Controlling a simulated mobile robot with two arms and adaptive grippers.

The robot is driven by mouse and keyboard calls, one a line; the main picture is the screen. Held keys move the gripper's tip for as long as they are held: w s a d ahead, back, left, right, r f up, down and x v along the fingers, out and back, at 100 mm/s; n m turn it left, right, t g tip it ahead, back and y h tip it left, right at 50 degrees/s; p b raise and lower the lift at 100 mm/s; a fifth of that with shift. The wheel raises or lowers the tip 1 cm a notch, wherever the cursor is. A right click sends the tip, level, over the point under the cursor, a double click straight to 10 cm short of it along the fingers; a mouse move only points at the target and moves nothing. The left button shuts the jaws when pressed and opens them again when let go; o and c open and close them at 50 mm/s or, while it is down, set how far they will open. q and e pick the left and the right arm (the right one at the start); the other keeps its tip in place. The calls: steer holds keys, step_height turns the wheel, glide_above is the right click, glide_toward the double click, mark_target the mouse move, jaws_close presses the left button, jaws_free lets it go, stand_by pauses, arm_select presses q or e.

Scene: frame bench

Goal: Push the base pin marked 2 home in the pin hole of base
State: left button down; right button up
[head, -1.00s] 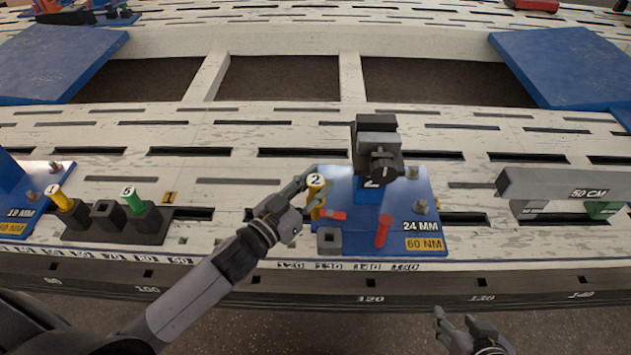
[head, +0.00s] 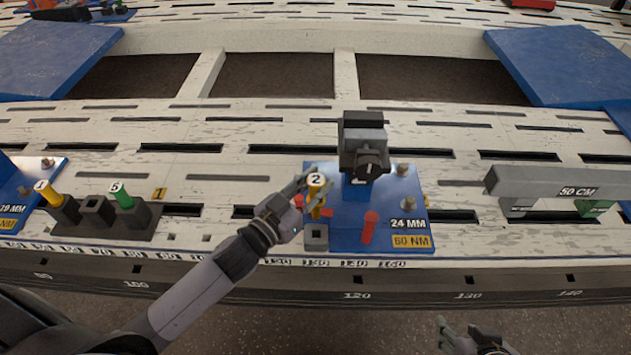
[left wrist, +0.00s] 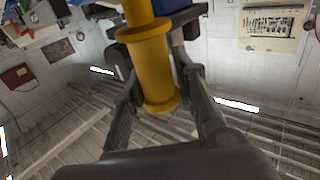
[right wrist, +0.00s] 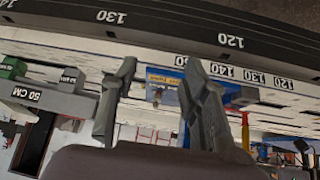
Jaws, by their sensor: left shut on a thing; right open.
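The base pin marked 2 (head: 316,181) is yellow with a white numbered top. My left gripper (head: 304,199) is shut on it and holds it roughly upright; the pin also fills the middle of the left wrist view (left wrist: 155,65). The base (head: 345,236) is a blue plate marked 2, 24 MM and 60 NM. Its grey pin-hole block (head: 316,238) is at the front left corner. The pin appears just above and behind this block; its lower end seems outside the hole, though depth is unclear. My right gripper (head: 470,335) is open and empty in front of the bench.
A dark clamp (head: 363,145) stands on the base, with a red pin (head: 369,227) in front. A grey 50 CM bar (head: 560,188) lies right. The slotted bench top between rack and base is clear.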

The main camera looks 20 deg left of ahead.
arm_select(q)
step_height(320, 180, down, 2)
steer(key=shift+f+b, duration=0.1)
steer(key=shift+b, duration=0.65)
steer(key=shift+f, duration=0.25)
step_height(320, 180, down, 2)
steer(key=shift+b, duration=0.8)
steer(key=shift+f+b, duration=0.35)
steer(key=shift+f, duration=0.15)
arm_select(e)
steer(key=w+a+r+t+y, duration=0.1)
steer(key=w+a+r+t, duration=0.1)
steer(key=w+r+t, duration=0.2)
steer(key=w+a+r+t+y, duration=0.1)
steer(key=w+a+r+t, duration=0.1)
steer(key=w+r+t, duration=0.3)
steer(key=shift+w+a+r+t+y, duration=0.35)
steer(key=shift+w+r, duration=0.2)
steer(key=shift+r, duration=1.5)
steer(key=shift+d, duration=0.1)
steer(key=shift+f, duration=0.15)
arm_select(q)
steer(key=shift+p, duration=0.3)
arm_select(e)
steer(key=shift+s+d+f+g, duration=0.15)
steer(key=shift+f+g, duration=0.3)
steer(key=shift+f, duration=0.2)
steer(key=shift+s+d+f+g, duration=0.15)
steer(key=shift+f+g, duration=0.25)
steer(key=shift+f, duration=0.2)
